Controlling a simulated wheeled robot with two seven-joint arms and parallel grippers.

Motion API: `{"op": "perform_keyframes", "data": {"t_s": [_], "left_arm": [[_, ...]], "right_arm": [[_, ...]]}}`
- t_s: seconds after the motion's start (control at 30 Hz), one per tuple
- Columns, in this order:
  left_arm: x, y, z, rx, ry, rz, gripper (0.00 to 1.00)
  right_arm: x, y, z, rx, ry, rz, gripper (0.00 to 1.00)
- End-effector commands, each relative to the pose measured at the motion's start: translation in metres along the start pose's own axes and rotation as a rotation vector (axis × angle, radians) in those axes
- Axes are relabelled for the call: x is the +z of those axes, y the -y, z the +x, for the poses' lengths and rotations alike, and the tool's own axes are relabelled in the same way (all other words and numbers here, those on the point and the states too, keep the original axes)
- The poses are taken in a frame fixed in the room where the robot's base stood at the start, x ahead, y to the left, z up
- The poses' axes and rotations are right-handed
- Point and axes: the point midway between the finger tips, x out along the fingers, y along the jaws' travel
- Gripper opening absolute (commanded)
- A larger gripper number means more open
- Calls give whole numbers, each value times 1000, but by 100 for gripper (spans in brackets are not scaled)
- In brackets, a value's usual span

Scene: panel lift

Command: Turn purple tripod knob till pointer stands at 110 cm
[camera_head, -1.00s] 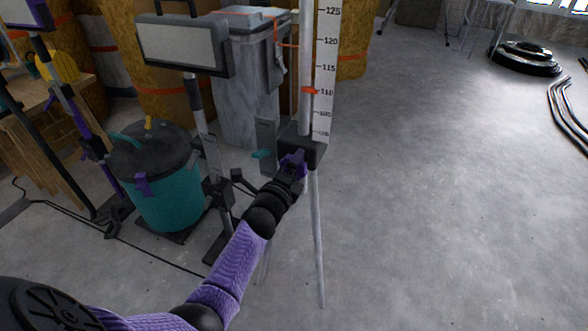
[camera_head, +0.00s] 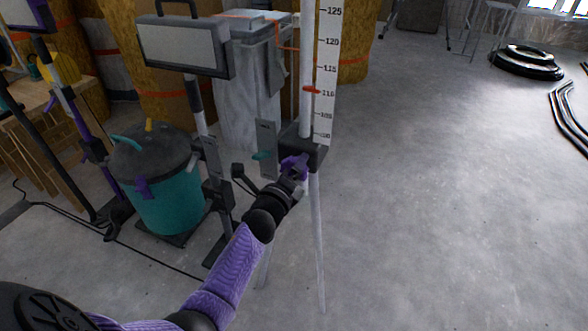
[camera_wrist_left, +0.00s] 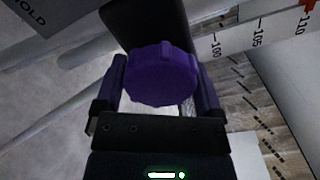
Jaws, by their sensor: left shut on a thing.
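The purple knob (camera_wrist_left: 161,75) sits on the dark head block (camera_head: 304,147) of the tripod. My left gripper (camera_head: 293,170) is shut on it, with one finger at each side in the left wrist view (camera_wrist_left: 160,90). The red pointer (camera_head: 312,90) on the pole stands at about the 110 mark of the white scale (camera_head: 327,70); in the head view it looks level with or a hair above that number. In the left wrist view the red pointer (camera_wrist_left: 307,4) shows at the top right corner, beside 110. My right gripper is out of view.
A work lamp (camera_head: 185,45) on a stand and a teal bin (camera_head: 165,200) with a dark lid stand left of the tripod. A grey wrapped stack (camera_head: 247,90) is behind.

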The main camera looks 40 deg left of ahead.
Motion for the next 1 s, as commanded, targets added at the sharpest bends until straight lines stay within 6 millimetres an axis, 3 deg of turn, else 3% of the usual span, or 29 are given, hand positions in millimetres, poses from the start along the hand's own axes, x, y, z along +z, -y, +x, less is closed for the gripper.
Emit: {"op": "perform_keyframes", "data": {"t_s": [0.03,0.07,0.1,0.4,0.8,1.0], "left_arm": [[-1,-1,0,2,-2,-1,29],[-1,-1,0,2,-1,-1,94],[-1,-1,0,2,-1,-1,100],[0,1,-6,1,-1,-3,100],[1,2,-86,3,0,-4,100],[0,0,-100,2,-1,-1,100]], "right_arm": [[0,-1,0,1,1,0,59],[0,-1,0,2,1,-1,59],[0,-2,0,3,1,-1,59],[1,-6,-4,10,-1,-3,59],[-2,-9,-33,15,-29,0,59],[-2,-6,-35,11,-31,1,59]]}}
